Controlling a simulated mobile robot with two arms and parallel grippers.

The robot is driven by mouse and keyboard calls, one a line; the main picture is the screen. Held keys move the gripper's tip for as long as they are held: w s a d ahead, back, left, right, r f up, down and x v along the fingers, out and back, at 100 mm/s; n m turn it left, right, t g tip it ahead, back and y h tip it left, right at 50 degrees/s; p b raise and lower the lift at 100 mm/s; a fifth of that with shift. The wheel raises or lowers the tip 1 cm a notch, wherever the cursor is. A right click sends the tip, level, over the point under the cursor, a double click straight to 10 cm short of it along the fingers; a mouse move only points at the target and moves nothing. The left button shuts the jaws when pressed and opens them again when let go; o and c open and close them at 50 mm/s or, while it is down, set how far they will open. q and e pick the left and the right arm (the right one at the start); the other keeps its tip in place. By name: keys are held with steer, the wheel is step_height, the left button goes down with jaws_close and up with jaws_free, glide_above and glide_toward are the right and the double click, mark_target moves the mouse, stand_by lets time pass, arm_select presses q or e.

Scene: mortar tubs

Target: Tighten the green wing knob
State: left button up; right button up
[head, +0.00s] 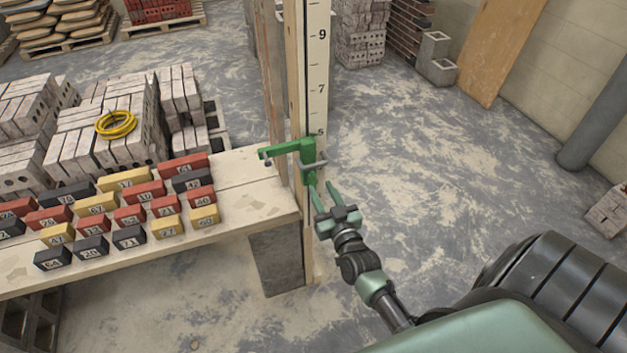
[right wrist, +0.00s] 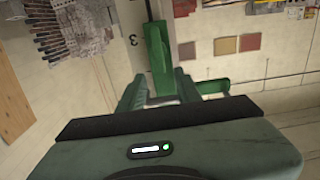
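I cannot pick out the wing knob separately from the clamp. My left gripper is not in view.
The numbered board (head: 317,75) stands at the end of a wooden bench (head: 245,205). Several numbered bricks (head: 130,239) lie on the bench. Brick stacks and a yellow coil (head: 116,125) are behind it.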

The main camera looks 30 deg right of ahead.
mark_target(315, 179)
steer(key=x, duration=0.4)
steer(key=shift+w+a, duration=0.1)
steer(key=shift+w, duration=0.4)
jaws_close()
